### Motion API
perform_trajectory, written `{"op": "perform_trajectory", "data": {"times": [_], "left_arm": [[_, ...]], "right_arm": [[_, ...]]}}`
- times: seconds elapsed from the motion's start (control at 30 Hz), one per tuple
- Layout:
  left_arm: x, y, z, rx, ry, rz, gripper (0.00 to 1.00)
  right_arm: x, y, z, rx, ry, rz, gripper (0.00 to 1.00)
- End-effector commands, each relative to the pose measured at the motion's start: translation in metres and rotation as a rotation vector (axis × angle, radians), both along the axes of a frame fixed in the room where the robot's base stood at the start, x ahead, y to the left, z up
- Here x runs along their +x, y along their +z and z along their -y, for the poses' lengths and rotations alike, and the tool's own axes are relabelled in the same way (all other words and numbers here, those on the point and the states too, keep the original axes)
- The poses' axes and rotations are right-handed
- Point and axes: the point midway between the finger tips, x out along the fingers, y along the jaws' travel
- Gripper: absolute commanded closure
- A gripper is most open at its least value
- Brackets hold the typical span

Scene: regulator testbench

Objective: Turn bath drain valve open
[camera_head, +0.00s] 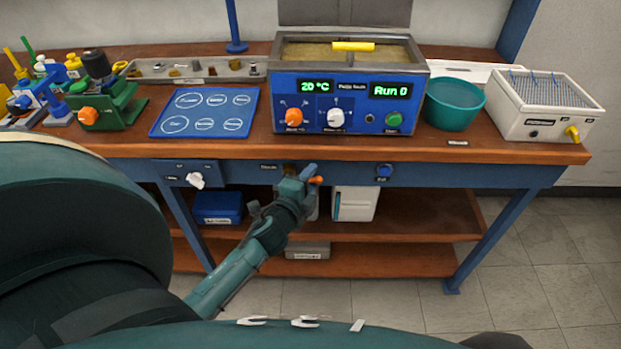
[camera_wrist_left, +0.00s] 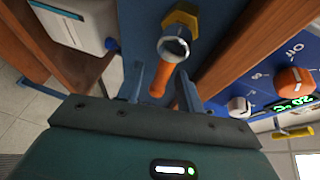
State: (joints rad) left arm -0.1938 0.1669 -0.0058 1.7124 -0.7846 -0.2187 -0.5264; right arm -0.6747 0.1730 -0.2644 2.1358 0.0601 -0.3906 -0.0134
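The bath drain valve sits under the front edge of the bench. In the left wrist view it shows a brass hex nut (camera_wrist_left: 182,20), a metal spout (camera_wrist_left: 174,47) and an orange handle (camera_wrist_left: 158,80). In the head view only the orange tip of the handle (camera_head: 316,180) shows clearly beside my left gripper (camera_head: 307,176), which hides most of the valve. In the wrist view my left gripper (camera_wrist_left: 161,78) is open, its two fingers apart with the handle between them. A gap shows on each side of the handle. My right gripper is not in view.
The bath unit (camera_head: 345,95) reads 20 °C and Run 0. A teal bowl (camera_head: 454,103) and a white rack box (camera_head: 541,120) stand at its right. Below, a white container (camera_head: 357,203) and a blue box (camera_head: 217,207) stand on the shelf. A white knob (camera_head: 196,180) is on the apron.

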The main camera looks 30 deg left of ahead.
Motion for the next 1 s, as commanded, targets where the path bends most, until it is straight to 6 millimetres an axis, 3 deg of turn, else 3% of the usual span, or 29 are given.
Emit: {"op": "perform_trajectory", "data": {"times": [0.37, 0.8, 1.0], "left_arm": [[0.0057, -0.0010, -0.0007, 0.000, -0.001, 0.000, 0.63], [0.0053, -0.0011, -0.0007, 0.000, -0.001, 0.000, 0.99], [0.0053, -0.0011, -0.0007, 0.000, -0.001, 0.000, 1.00]], "right_arm": [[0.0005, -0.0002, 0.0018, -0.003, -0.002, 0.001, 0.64], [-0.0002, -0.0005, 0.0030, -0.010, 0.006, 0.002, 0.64], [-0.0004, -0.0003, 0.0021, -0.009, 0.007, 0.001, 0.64]]}}
